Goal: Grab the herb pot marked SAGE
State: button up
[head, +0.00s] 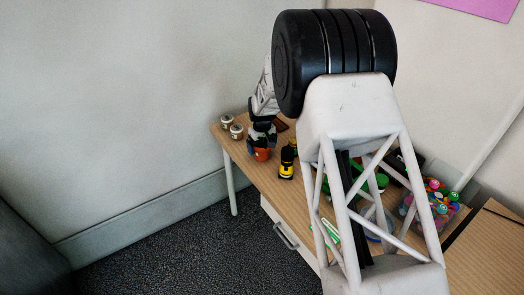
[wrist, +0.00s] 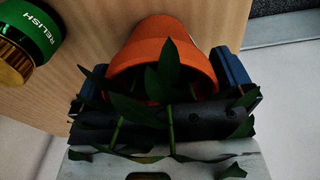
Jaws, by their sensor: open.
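An orange-brown pot (wrist: 145,35) with green leaves (wrist: 168,75) lies between the two blue fingers of my gripper (wrist: 160,64) in the wrist view. The fingers are open, one on each side of the pot; whether either touches it I cannot tell. No lettering shows on the visible side of the pot, so the word SAGE cannot be read. In the head view the orange pot (head: 262,155) is on the wooden table, right under my gripper (head: 262,146), near the table's front edge.
In the head view, two small jars (head: 232,126) stand at the table's left end, and a yellow-and-black item (head: 287,162) is close right of the pot. A clear bin of colourful items (head: 437,205) is farther right.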

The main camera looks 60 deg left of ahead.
dwell(0.5)
jog(key=shift+r, duration=0.1)
jog(key=c, duration=0.8)
jog(key=shift+c, duration=0.2)
notch_tip(320, 180, up, 10)
dwell(0.5)
